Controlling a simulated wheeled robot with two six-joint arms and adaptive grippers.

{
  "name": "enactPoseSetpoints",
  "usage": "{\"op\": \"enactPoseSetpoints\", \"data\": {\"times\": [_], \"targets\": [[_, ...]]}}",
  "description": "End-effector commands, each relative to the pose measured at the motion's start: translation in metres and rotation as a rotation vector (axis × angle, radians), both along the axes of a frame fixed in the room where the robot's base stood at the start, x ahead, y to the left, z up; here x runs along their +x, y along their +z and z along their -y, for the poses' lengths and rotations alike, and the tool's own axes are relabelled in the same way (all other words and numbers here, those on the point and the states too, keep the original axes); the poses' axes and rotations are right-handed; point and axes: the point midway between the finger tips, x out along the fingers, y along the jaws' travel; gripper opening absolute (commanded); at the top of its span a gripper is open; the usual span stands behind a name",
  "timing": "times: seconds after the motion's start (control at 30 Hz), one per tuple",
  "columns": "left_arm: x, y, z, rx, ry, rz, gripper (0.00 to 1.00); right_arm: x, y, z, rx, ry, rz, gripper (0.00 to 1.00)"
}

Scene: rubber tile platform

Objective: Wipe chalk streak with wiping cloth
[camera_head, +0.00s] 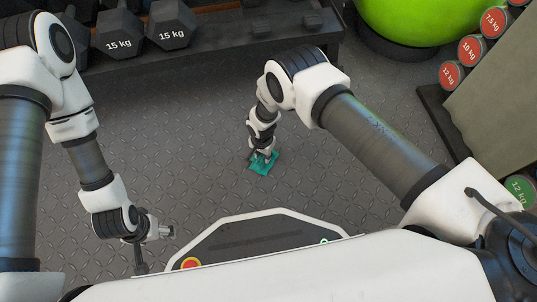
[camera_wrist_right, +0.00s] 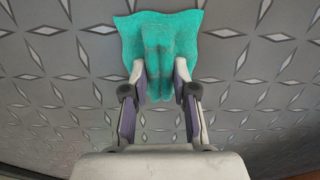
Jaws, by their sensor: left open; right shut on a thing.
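The wiping cloth (camera_head: 262,167) is a small teal square, lying low at the grey rubber tile floor in the middle of the head view. My right gripper (camera_head: 264,156) points down and is shut on it. In the right wrist view the cloth (camera_wrist_right: 160,30) is bunched between the fingers of the right gripper (camera_wrist_right: 160,85), with its edges spread out beyond them. I cannot tell how firmly the cloth touches the tiles. My left gripper (camera_head: 168,231) is open and empty at the lower left, well apart from the cloth. I see no chalk streak in either view; the cloth or arm may hide it.
A dark rack with 15 kg dumbbells (camera_head: 171,24) stands at the back left. A green exercise ball (camera_head: 412,20) is at the back right. A rack with red-ended weights (camera_head: 472,48) lines the right side. The tile floor (camera_head: 190,120) around the cloth is clear.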

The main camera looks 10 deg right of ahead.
Motion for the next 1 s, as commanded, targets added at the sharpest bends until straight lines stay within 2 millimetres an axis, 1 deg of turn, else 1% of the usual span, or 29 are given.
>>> {"op": "enactPoseSetpoints", "data": {"times": [0.03, 0.07, 0.2, 0.27, 0.37, 0.5, 0.7, 0.87, 1.0], "targets": [[0.000, -0.009, 0.000, 0.000, 0.000, 0.000, 0.73, 0.000, -0.005, -0.007, 0.000, 0.004, 0.000, 0.00], [0.000, -0.011, 0.000, 0.000, 0.000, 0.000, 0.73, -0.001, -0.006, -0.011, 0.000, 0.004, 0.000, 0.00], [0.000, -0.017, 0.000, 0.000, 0.000, -0.001, 0.73, -0.001, -0.005, -0.028, 0.000, 0.004, 0.001, 0.00], [0.000, -0.017, 0.000, 0.000, 0.000, 0.000, 0.73, -0.001, -0.004, -0.030, 0.000, 0.002, 0.000, 0.00], [0.000, -0.010, 0.000, 0.000, 0.000, -0.001, 0.73, -0.002, 0.000, -0.033, 0.001, 0.002, -0.002, 0.00], [0.000, 0.012, 0.000, 0.000, 0.000, 0.000, 0.73, -0.002, 0.004, -0.044, 0.006, 0.005, -0.004, 0.00], [0.000, 0.036, 0.000, 0.000, 0.000, 0.000, 0.73, -0.004, 0.004, -0.057, 0.006, 0.004, -0.003, 0.00], [0.000, 0.038, 0.000, 0.000, 0.000, 0.000, 0.73, -0.003, 0.000, -0.059, 0.002, 0.001, -0.001, 0.00], [0.000, 0.039, 0.000, 0.000, 0.000, -0.001, 0.73, -0.002, -0.001, -0.049, 0.001, 0.001, -0.002, 0.00]]}}
